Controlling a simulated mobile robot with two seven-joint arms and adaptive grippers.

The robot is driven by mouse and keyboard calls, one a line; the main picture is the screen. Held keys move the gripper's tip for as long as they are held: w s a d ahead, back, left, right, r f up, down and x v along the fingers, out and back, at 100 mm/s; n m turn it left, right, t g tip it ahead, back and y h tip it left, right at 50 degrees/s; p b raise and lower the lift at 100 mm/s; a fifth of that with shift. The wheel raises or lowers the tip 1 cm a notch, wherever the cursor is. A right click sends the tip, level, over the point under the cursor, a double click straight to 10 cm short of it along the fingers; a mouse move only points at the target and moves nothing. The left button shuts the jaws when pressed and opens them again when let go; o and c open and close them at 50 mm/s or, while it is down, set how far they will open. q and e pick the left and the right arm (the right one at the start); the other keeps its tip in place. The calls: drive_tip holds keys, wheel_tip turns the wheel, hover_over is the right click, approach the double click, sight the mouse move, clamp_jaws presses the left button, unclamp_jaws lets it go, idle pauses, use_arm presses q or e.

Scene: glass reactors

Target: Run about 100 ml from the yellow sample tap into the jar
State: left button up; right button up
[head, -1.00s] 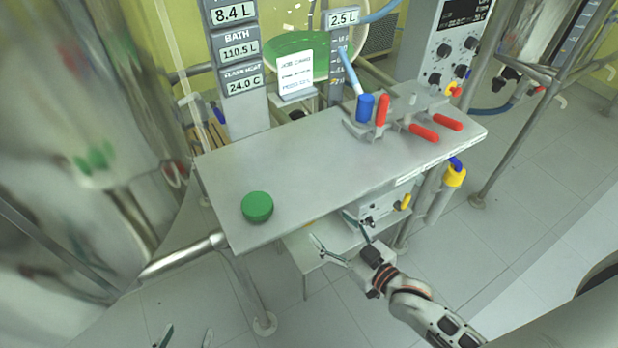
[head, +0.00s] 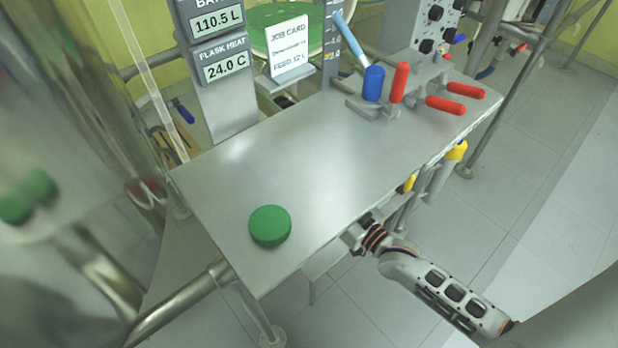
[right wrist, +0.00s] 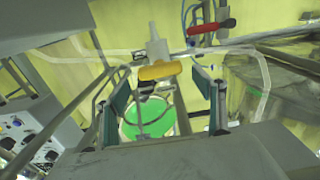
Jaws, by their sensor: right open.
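The yellow tap handle (right wrist: 160,71) is in the right wrist view, below a pale valve body (right wrist: 156,45). My right gripper (right wrist: 163,88) is open, with one finger on each side of the handle and no visible grip on it. A yellow piece (head: 408,184) shows under that edge, perhaps the same handle. I cannot make out the jar for certain. A round green lid (head: 270,226) lies on the table. My left gripper is out of view.
The steel table (head: 225,185) carries red handles (head: 445,105) and a blue-handled piece (head: 373,84) at the back right. A job card (head: 288,47) and readouts (head: 222,68) stand behind. A yellow-topped grey tube (head: 456,151) is at the right edge. A green round vessel (right wrist: 148,119) shows beyond my fingers.

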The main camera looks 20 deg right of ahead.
drive_tip(key=x, duration=0.3)
drive_tip(key=shift+w+a+f+b, duration=0.1)
drive_tip(key=shift+w+f+b, duration=0.1)
drive_tip(key=shift+b, duration=0.1)
drive_tip(key=shift+w+a+r, duration=0.1)
drive_tip(key=shift+w+a, duration=0.05)
drive_tip(key=shift+w, duration=0.25)
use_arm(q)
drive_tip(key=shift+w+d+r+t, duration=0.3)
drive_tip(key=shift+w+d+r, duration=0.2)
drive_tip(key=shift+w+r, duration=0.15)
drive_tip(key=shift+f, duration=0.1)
use_arm(e)
drive_tip(key=shift+c, duration=0.3)
drive_tip(key=c, duration=1.1)
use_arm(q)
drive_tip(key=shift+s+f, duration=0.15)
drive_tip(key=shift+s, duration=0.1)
use_arm(e)
drive_tip(key=shift+o, duration=0.2)
